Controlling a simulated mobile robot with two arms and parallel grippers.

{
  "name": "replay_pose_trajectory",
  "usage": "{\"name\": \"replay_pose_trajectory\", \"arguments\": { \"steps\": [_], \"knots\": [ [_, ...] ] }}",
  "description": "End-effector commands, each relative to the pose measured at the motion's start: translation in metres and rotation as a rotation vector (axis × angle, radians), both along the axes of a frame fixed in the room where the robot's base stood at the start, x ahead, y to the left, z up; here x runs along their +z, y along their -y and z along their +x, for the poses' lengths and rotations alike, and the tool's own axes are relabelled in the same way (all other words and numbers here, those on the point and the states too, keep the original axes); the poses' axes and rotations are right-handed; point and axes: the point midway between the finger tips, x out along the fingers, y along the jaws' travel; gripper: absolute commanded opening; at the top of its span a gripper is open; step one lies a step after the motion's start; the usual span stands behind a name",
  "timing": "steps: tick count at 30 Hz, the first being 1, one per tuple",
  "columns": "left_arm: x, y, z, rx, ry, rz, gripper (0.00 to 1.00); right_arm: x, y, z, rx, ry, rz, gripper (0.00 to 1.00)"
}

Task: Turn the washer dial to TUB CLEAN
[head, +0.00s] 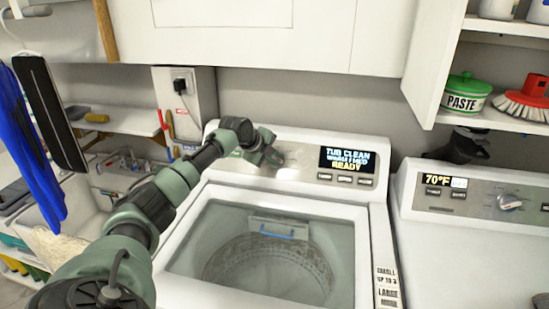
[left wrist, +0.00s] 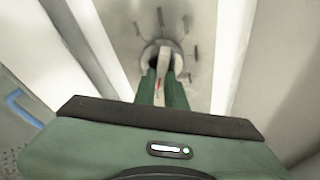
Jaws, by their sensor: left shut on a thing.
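The washer (head: 378,240) stands in the middle of the head view, with its tub open below its control panel. Its display (head: 347,160) reads "TUB CLEAN", a blurred middle line and "READY". My left gripper (head: 272,157) is at the panel, left of the display. In the left wrist view the round silver dial (left wrist: 163,52) has marks around it, and my left gripper (left wrist: 163,82) is shut on its raised grip. A red mark shows between the fingers. In the head view my gripper largely hides the dial. My right gripper is not in view.
A dryer (head: 470,258) with its own dial (head: 510,202) and a "70°F" display stands at the right. An open shelf above it holds a green paste tub (head: 466,93) and a red brush (head: 527,97). White cabinets (head: 235,35) hang above the washer. A sink (head: 112,180) is at the left.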

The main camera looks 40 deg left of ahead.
Motion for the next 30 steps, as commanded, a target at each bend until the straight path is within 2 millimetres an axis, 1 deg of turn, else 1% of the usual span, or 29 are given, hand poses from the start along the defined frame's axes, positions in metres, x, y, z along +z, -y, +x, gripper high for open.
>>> {"name": "replay_pose_trajectory", "arguments": {
  "steps": [6,12,27,28,29,30],
  "knots": [
    [-0.0002,0.0012,0.0001,-0.077,-0.042,0.072,0.0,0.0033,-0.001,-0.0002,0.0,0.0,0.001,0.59],
    [-0.0014,0.0012,-0.0006,-0.114,-0.062,0.108,0.0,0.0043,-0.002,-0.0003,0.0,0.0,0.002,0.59],
    [-0.0025,0.0015,-0.0008,-0.128,-0.07,0.121,0.0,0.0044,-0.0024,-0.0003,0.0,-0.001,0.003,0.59],
    [-0.0025,0.0015,-0.0008,-0.128,-0.07,0.121,0.14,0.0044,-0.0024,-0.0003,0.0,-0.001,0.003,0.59],
    [-0.0026,0.0015,-0.0009,-0.128,-0.07,0.121,0.23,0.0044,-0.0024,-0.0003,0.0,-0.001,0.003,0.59],
    [-0.0025,0.0014,-0.0008,-0.127,-0.07,0.121,0.34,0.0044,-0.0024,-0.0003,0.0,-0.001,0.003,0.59]
  ]
}}
